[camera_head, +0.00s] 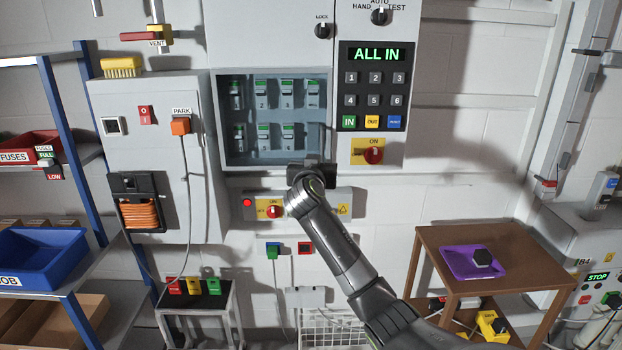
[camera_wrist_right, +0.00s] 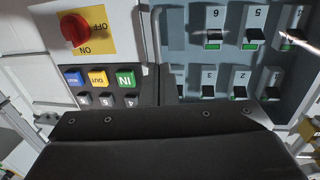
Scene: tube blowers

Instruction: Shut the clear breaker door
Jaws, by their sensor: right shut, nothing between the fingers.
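The breaker box (camera_head: 223,120) is a grey recess in the wall panel with two rows of breakers (camera_head: 262,94) inside. Its clear door is hard to make out against the recess, and I cannot tell its exact angle. My right gripper (camera_head: 312,172) is at the lower right edge of the box, shut and empty. It hides that corner, and I cannot tell if it touches the door. In the right wrist view the breakers (camera_wrist_right: 213,38) appear upside down beyond the dark gripper body (camera_wrist_right: 165,130). My left gripper is out of view.
Right of the box are a keypad (camera_head: 373,100) under an "ALL IN" display and a red rotary switch (camera_head: 373,155). Below is a strip with a red-yellow switch (camera_head: 272,211). A grey cabinet (camera_head: 150,100) stands left, a brown table (camera_head: 440,240) lower right.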

